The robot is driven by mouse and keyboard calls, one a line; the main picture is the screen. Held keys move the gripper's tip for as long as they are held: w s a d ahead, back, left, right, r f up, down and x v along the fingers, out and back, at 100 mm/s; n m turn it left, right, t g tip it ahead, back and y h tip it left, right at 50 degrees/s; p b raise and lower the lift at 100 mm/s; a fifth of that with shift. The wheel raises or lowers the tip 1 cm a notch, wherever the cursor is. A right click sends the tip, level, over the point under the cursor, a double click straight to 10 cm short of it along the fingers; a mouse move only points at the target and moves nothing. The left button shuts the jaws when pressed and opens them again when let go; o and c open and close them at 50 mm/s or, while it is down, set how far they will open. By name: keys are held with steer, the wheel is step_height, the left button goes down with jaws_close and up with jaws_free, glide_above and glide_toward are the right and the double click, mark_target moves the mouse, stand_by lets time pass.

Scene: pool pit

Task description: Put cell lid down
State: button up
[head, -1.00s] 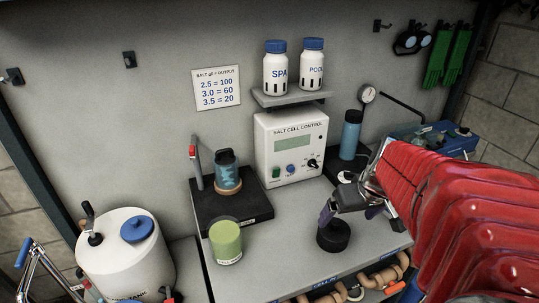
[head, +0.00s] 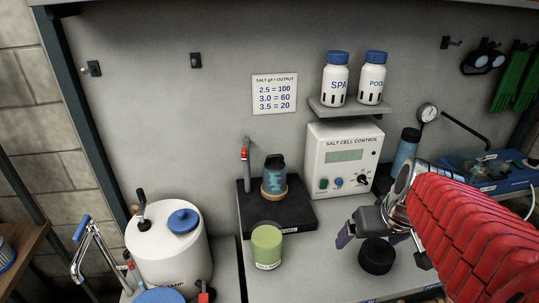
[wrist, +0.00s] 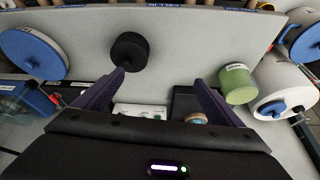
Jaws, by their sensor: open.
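The cell lid, a black round cap (head: 376,256), stands on the grey bench top, right of the green jar. It also shows in the wrist view (wrist: 130,50), up and left of the space between the fingers. My gripper (head: 383,244) is open and empty, with its purple fingers apart, near and above the lid. In the wrist view my gripper (wrist: 158,80) has its left finger's tip close to the lid's edge; I cannot tell whether they touch. The clear blue cell (head: 275,175) stands upright on a black stand, its top dark.
A green jar (head: 267,246) stands in front of the black stand (head: 297,208). The salt cell control box (head: 345,155) is behind the lid. A white tank (head: 165,250) is at left. A blue bottle (head: 405,152) stands behind my arm. Bare bench lies between jar and lid.

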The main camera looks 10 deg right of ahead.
steer(key=s+a+r, duration=0.1)
steer(key=s+a, duration=0.2)
steer(key=a, duration=0.4)
steer(key=s+a+r+n+t, duration=0.1)
steer(key=s+a, duration=0.2)
steer(key=a, duration=0.4)
steer(key=shift+r+n+y, duration=0.25)
steer(key=shift+n+y, duration=0.05)
